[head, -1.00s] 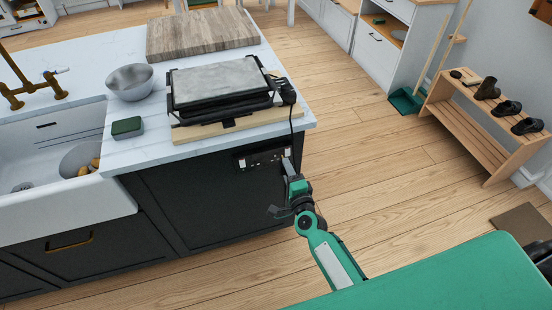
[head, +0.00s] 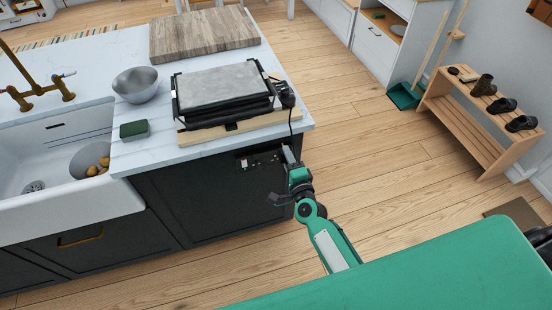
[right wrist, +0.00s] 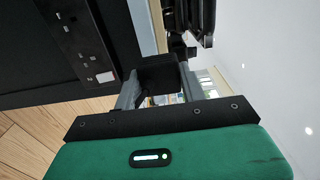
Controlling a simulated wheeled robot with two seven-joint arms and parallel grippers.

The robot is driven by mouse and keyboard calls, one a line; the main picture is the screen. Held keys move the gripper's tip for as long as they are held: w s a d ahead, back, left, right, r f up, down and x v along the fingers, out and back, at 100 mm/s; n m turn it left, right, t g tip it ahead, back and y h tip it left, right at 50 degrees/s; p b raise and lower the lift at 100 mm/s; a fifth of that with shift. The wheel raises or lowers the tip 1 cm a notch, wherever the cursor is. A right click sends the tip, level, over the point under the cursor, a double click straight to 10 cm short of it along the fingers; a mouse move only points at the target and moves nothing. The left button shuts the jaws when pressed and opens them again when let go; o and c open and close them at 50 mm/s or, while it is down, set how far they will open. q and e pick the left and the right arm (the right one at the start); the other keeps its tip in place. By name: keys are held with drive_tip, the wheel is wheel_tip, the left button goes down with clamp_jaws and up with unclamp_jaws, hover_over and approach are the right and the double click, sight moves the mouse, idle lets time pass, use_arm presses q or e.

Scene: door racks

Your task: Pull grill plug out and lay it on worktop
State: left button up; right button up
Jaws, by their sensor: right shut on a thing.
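The right gripper (head: 291,160) is at the corner of the dark island, just right of the socket panel (head: 259,160). In the right wrist view its fingers (right wrist: 160,88) are shut on the black plug (right wrist: 160,72). The socket panel (right wrist: 78,40) shows left of the plug, with open socket holes; the plug appears apart from it. A black cord (head: 291,126) runs from the grill (head: 222,86) down over the worktop edge towards the gripper. The pale marble worktop (head: 165,145) is above the gripper. The left gripper is not in view.
The grill stands on a wooden board (head: 245,125). A metal bowl (head: 136,85), a green sponge (head: 134,129) and a wooden chopping board (head: 200,35) are also on the worktop. The sink (head: 60,160) is at left. A shoe rack (head: 475,125) stands at right.

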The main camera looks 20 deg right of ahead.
drive_tip(key=shift+r+p, duration=2.55)
drive_tip(key=shift+r, duration=0.4)
drive_tip(key=shift+a, duration=0.15)
